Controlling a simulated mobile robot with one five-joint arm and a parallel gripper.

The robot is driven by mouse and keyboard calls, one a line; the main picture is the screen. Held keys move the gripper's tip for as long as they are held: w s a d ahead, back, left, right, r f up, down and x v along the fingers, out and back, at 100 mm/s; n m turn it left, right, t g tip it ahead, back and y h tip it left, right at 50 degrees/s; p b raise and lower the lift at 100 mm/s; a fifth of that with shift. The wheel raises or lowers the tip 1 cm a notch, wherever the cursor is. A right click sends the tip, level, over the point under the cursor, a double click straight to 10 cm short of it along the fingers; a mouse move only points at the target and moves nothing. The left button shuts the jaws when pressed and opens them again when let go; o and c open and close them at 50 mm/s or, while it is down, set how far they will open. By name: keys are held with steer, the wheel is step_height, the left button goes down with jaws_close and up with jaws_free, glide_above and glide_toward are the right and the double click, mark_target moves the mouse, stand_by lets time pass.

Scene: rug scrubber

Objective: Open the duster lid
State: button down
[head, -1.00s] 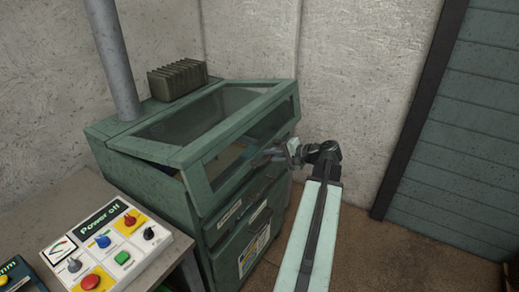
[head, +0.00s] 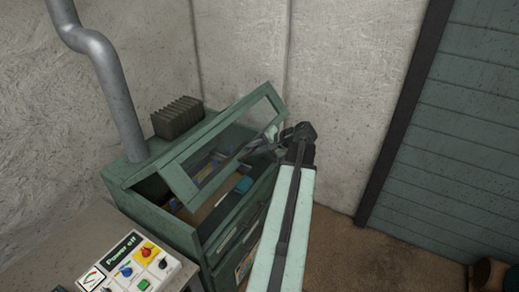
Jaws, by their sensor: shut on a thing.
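The duster is a green cabinet (head: 152,213) against the back wall. Its lid (head: 177,181), a green frame with a clear pane, is tilted up, and a gap shows the inside of the cabinet below it. My gripper (head: 262,141) is at the right part of the lid's front edge, shut on the lid. The fingertips are small and partly hidden by the lid frame and my wrist. Blue and dark items (head: 243,184) show inside the cabinet, some of them through the pane.
A grey pipe (head: 108,87) rises from the cabinet's left rear. A dark ribbed block (head: 178,117) sits on the cabinet top behind the lid. A control panel (head: 135,266) with coloured knobs stands at front left. Bare floor (head: 345,262) lies to the right, before a teal slatted wall (head: 447,150).

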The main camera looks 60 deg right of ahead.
mark_target(241, 140)
steer(key=r+p, duration=0.1)
steer(key=w+r+p, duration=0.1)
steer(key=r, duration=0.1)
steer(key=r+p, duration=0.1)
steer(key=shift+w+r, duration=0.25)
steer(key=shift+w, duration=0.1)
steer(key=c, duration=1.4)
jaws_free()
steer(key=shift+c, duration=0.2)
